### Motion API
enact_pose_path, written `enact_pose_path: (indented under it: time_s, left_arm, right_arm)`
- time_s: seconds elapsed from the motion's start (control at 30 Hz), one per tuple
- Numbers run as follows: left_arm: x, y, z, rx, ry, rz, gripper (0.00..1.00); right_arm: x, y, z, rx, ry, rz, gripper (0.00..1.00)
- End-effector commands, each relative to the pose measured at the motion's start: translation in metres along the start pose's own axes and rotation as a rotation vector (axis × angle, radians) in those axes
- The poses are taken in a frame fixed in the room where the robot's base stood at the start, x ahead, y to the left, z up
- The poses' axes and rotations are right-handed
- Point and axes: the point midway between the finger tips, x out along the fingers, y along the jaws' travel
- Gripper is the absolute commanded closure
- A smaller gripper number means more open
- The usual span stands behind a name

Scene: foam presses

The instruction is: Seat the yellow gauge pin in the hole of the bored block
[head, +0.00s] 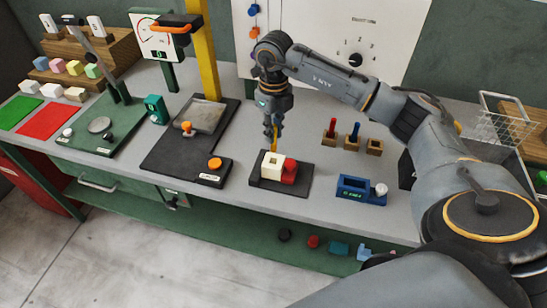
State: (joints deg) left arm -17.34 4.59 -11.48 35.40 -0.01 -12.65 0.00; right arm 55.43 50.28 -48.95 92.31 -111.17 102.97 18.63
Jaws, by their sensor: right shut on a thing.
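My right gripper (271,130) points down over the middle of the table, shut on the yellow gauge pin (274,146). Only a short length of the pin shows below the fingers. The cream bored block (272,170) sits on a dark base plate (264,187), against a red round part (289,172). In the picture the pin's lower end is just above the block's back edge; I cannot tell whether it touches the block or enters its hole. My left gripper is not in view.
Right of the block stand wooden holders with a red pin (332,128) and a blue pin (355,131), and an empty holder (375,146). A blue fixture (357,190) is in front of them. A press (193,130) stands left. A wire basket (497,122) is far right.

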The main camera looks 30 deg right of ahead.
Motion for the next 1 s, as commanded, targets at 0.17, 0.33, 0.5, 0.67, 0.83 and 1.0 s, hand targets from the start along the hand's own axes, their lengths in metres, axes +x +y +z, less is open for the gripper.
enact_pose_path:
  time_s: [0.17, 0.33, 0.5, 0.67, 0.83, 1.0]
  left_arm:
    - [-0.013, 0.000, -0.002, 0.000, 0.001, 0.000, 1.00]
    - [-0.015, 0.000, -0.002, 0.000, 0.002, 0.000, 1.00]
    - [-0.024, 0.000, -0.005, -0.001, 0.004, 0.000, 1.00]
    - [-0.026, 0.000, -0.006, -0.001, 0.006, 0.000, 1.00]
    - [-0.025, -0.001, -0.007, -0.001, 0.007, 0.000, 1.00]
    - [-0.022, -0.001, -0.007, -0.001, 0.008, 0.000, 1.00]
  right_arm:
    - [0.030, 0.001, -0.001, -0.004, 0.003, 0.001, 1.00]
    - [0.044, 0.001, 0.000, -0.004, 0.001, 0.000, 1.00]
    - [0.065, 0.001, -0.001, -0.004, 0.003, 0.001, 1.00]
    - [0.079, 0.001, 0.000, -0.006, 0.000, 0.000, 1.00]
    - [0.079, 0.000, 0.000, -0.006, -0.001, 0.000, 1.00]
    - [0.082, 0.000, 0.000, -0.006, 0.000, 0.000, 0.76]
